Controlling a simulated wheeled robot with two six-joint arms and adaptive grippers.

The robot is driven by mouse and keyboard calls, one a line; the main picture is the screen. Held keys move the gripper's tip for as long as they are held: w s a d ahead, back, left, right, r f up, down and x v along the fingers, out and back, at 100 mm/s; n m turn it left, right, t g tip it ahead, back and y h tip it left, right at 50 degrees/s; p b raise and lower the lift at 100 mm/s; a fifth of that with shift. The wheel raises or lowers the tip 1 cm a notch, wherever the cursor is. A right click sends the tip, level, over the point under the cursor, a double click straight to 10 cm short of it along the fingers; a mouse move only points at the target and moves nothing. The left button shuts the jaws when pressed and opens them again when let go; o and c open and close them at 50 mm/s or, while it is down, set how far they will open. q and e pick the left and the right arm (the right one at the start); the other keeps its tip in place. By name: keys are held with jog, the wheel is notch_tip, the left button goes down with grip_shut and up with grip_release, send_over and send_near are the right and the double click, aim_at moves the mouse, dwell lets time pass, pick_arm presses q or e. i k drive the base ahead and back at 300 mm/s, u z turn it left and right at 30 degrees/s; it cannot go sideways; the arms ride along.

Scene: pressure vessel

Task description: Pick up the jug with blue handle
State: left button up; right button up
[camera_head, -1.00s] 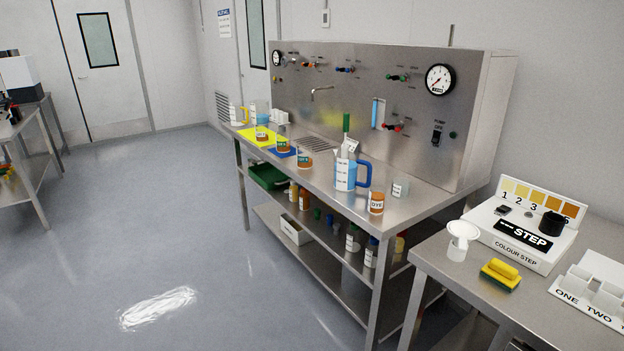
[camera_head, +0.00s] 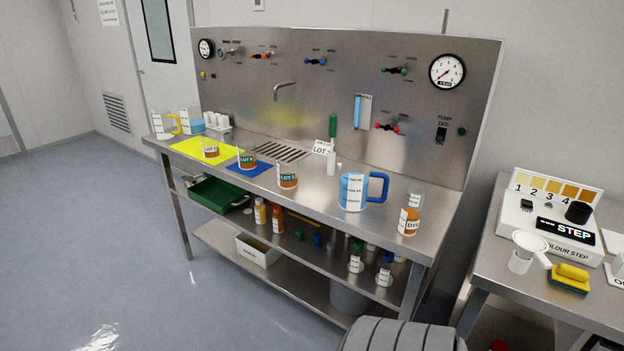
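The jug with the blue handle (camera_head: 355,191) stands upright on the steel bench top, right of the middle. It is clear with white labels and bluish contents, and its handle (camera_head: 379,186) points right. A second jug with a yellow handle (camera_head: 165,123) stands at the bench's far left end. Neither of my grippers shows in the head view.
The steel bench (camera_head: 318,194) has a panel with gauges and valves behind it. An orange dye bottle (camera_head: 409,217) stands right of the blue-handled jug, and a labelled beaker (camera_head: 287,177) to its left. A side table (camera_head: 545,290) is at right. Open floor lies at left.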

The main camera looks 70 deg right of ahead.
aim_at(355, 176)
jog(key=z, duration=0.25)
jog(key=i, duration=1.1)
jog(key=z, duration=1.25)
jog(key=i, duration=0.85)
jog(key=z, duration=1.2)
jog(key=i, duration=0.2)
